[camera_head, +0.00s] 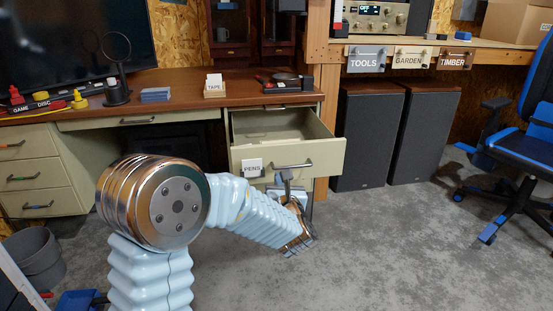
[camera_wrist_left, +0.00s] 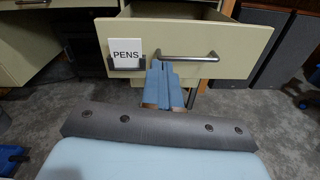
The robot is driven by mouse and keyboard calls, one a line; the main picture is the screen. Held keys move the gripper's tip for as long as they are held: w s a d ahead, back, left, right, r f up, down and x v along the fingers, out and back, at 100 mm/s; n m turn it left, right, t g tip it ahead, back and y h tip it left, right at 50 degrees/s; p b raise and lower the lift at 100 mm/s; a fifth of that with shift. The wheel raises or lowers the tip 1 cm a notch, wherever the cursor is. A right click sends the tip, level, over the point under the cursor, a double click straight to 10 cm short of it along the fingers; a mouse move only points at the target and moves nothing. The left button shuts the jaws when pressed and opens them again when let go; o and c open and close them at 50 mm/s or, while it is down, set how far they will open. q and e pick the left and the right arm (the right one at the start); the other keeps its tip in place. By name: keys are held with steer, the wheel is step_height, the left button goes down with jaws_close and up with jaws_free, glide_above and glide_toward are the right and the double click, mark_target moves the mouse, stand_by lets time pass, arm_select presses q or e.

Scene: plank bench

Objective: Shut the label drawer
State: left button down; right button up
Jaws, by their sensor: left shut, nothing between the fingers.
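The drawer (camera_head: 322,158) under the right end of the desk is pulled open and looks empty inside as far as I see. Its pale green front carries a white PENS label (camera_head: 252,168) at the left and a metal bar handle (camera_head: 292,165). In the left wrist view the drawer front (camera_wrist_left: 228,62) fills the upper middle, with the handle (camera_wrist_left: 190,58) and the PENS label (camera_wrist_left: 126,52). My left gripper (camera_head: 285,175) is shut and empty, its fingertips (camera_wrist_left: 158,66) at the front near the handle's left end. I cannot tell whether they touch. My right gripper is not in view.
The desk top (camera_head: 190,88) holds a TAPE card box (camera_head: 214,86) and other small items. Two dark speakers (camera_head: 368,137) stand right of the drawer. A blue and black chair (camera_head: 520,135) is at the far right. The concrete floor (camera_head: 400,240) ahead is clear.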

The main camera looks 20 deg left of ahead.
arm_select(q)
steer(key=r+n, duration=0.2)
steer(key=p, duration=0.3)
glide_toward(268, 146)
steer(key=shift+y, duration=0.3)
steer(key=x, duration=0.7)
steer(key=shift+d+f, duration=0.15)
